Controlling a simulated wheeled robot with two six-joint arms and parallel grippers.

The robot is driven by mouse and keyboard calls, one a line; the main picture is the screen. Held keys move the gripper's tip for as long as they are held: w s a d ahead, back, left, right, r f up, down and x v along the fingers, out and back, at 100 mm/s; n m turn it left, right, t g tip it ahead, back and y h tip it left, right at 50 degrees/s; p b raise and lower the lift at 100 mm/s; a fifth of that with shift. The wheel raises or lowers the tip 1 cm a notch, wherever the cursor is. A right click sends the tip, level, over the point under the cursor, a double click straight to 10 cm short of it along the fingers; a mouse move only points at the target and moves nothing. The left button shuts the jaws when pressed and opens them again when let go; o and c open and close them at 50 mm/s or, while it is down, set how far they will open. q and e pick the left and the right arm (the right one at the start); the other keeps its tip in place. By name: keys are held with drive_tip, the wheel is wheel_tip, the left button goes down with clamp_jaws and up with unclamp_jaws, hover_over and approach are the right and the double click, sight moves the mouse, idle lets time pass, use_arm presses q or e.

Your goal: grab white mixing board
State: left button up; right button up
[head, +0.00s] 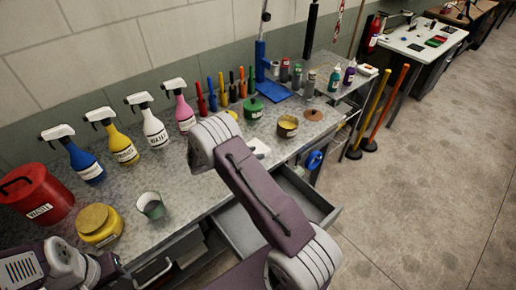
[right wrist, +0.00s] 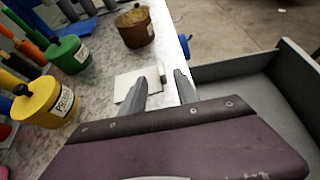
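The white mixing board (right wrist: 128,83) lies flat on the speckled counter near its front edge in the right wrist view. In the head view a small white part of it (head: 259,147) shows beside my right arm, which hides the rest. My right gripper (right wrist: 159,87) is open and empty, with a clear gap between its fingers. Its left finger overlaps the board in the picture; I cannot tell whether they touch. In the head view my right arm covers the fingers. Part of my left arm shows at the lower left, but its gripper is out of view.
An open drawer (head: 238,231) juts out below the counter front. A brown pot (head: 287,126), green pot (head: 253,108) and yellow pot (right wrist: 46,100) stand near the board. Spray bottles and a red container (head: 36,193) line the left. A grey-green cup (head: 151,205) stands near the edge.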

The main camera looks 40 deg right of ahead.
sight(265, 152)
drive_tip(key=shift+w+d+f, duration=0.15)
drive_tip(key=shift+d, duration=0.5)
drive_tip(key=x, duration=0.2)
drive_tip(key=p+x, duration=0.1)
drive_tip(key=shift+s+d+f, duration=0.25)
drive_tip(key=shift+s+d, duration=0.1)
drive_tip(key=shift+d, duration=0.05)
drive_tip(key=shift+w+d+f, duration=0.2)
drive_tip(key=shift+w+f, duration=0.1)
drive_tip(key=shift+s+r, duration=0.15)
clamp_jaws()
